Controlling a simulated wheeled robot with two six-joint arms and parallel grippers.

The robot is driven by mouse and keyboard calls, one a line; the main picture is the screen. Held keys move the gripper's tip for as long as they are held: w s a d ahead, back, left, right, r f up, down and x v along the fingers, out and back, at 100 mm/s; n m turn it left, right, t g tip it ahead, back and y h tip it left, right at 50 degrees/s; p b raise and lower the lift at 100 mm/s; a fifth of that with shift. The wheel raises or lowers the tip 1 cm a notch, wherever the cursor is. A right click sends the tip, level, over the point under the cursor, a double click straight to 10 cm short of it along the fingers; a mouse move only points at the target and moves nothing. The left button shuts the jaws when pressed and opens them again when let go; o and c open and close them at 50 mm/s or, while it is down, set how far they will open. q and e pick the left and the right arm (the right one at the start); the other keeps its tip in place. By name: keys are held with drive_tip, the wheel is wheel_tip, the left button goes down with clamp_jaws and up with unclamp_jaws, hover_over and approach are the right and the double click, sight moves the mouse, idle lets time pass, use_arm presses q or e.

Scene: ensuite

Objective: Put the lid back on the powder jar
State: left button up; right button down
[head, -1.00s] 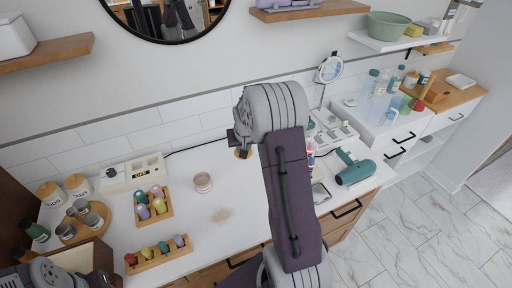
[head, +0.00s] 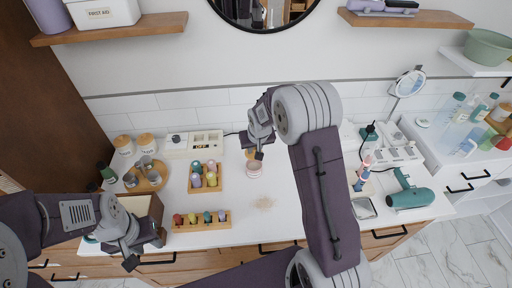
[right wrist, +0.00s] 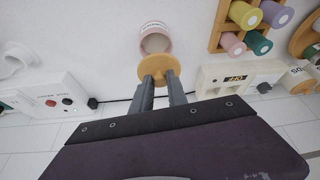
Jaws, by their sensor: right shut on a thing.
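The powder jar (head: 254,171) is a small pinkish open jar on the white counter; it also shows in the right wrist view (right wrist: 155,38), with pale powder inside. The lid is a round wooden disc (right wrist: 158,69), held in my right gripper (right wrist: 161,82). In the head view the lid (head: 250,154) shows only partly, behind the jar, and my right gripper (head: 257,152) is above the counter there. In the right wrist view the lid overlaps the jar's near edge but is not over its opening. My left gripper (head: 146,251) is open and empty at the counter's front left.
Spilled powder (head: 264,203) lies in front of the jar. An open box (head: 141,207) is near my left gripper. A hair dryer (head: 409,196) and a mirror (head: 409,82) are to the right.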

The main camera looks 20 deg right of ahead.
wheel_tip(320, 180, down, 5)
drive_tip(key=b, duration=0.3)
drive_tip(key=shift+f+b, duration=0.1)
drive_tip(key=shift+b, duration=0.3)
drive_tip(key=shift+f, duration=0.3)
drive_tip(key=shift+f, duration=0.1)
idle(0.8)
idle(0.7)
drive_tip(key=c, duration=0.7)
unclamp_jaws()
drive_tip(key=shift+c, duration=0.2)
drive_tip(key=shift+r+p, duration=2.85)
drive_tip(key=shift+r, duration=0.7)
